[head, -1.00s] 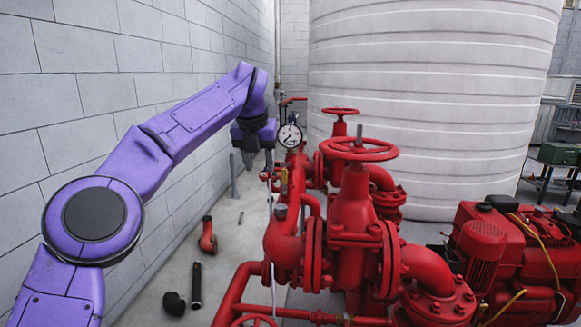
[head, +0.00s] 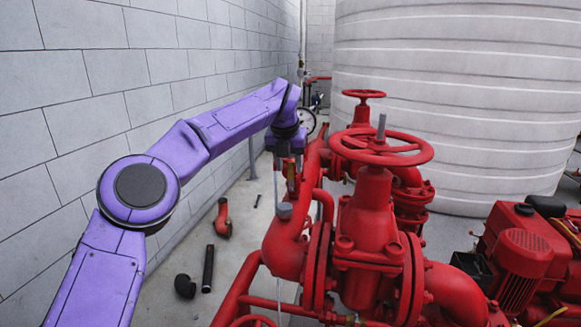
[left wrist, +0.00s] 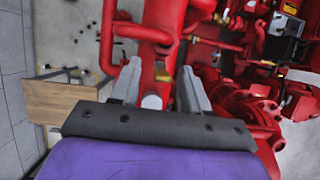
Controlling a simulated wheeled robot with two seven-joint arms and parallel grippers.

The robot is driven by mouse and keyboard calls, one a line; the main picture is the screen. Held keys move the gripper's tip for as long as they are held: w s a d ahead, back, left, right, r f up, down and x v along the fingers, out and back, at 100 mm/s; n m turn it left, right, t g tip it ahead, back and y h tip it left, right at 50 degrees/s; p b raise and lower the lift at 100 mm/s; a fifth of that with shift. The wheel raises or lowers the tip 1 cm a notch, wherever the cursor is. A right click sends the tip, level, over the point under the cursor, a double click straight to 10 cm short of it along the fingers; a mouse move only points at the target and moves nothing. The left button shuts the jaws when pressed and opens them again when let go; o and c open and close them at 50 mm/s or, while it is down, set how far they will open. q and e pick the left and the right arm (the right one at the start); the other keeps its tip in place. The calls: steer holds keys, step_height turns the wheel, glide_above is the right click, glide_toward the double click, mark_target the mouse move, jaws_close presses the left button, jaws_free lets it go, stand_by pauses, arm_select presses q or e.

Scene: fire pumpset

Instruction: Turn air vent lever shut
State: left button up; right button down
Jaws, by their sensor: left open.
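A grey round cap (left wrist: 152,101) lies nearer the palm in that view. The lever's exact angle is too small to tell. My right gripper is not in view.
Red valves with a large handwheel (head: 381,148) stand right of the gripper. A pressure gauge (head: 308,121) is partly hidden behind my left wrist. A block wall (head: 90,90) runs along the left. Loose pipe pieces (head: 208,268) lie on the floor. A large tank (head: 450,90) stands behind.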

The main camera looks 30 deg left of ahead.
arm_select(q)
steer(key=shift+w+f, duration=0.95)
steer(key=shift+f, duration=0.15)
steer(key=shift+s+r, duration=0.3)
steer(key=shift+s, duration=0.25)
steer(key=shift+c, duration=0.4)
jaws_close()
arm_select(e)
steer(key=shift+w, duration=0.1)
